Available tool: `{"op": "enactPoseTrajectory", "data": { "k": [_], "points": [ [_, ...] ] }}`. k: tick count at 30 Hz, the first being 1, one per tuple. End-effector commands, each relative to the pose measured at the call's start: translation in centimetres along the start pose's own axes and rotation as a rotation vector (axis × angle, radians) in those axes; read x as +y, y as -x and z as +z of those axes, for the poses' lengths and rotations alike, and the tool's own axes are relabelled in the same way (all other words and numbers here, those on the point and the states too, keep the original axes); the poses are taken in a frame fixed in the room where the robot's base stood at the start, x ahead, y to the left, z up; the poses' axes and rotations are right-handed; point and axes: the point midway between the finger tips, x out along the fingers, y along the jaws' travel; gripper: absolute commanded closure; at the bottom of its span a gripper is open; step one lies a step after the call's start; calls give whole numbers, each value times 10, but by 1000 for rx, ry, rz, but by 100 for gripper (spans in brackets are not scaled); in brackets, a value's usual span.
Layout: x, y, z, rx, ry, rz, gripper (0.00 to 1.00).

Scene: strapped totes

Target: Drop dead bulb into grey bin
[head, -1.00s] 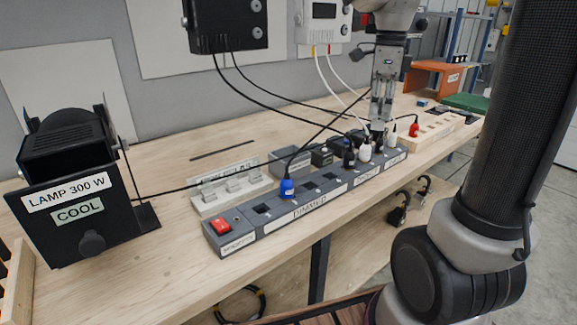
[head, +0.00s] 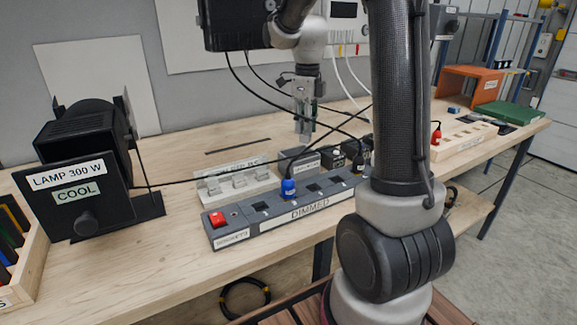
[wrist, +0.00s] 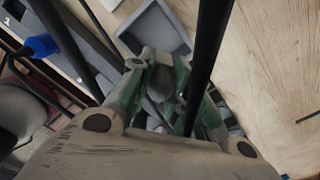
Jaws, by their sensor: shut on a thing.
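My gripper (head: 303,128) points down over the bench, above and behind the power strip. A small open grey bin (head: 291,153) stands behind the strip, just below my gripper in the head view. A grey open-topped box, seen in the wrist view (wrist: 150,28), lies just beyond the fingers and looks like this bin. The black lamp (head: 88,150), labelled "LAMP 300 W" and "COOL", stands at the left.
The grey strip marked "DIMMED" (head: 308,208) has a red switch and a blue plug (head: 288,188). Black cables (head: 215,176) cross close to my gripper. A pale rack (head: 238,183) sits left of the bin. Bare bench shows behind the rack. My arm hides the strip's right end.

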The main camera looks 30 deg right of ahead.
Motion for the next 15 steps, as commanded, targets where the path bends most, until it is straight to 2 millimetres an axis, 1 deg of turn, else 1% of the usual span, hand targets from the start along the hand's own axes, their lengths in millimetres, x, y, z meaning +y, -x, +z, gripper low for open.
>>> {"op": "enactPoseTrajectory", "data": {
  "k": [5,12,15],
  "points": [
    [0,-16,0,1,-10,1,100],
    [0,-45,0,1,-9,1,100],
    [0,-53,0,1,-8,1,100]
  ]
}}
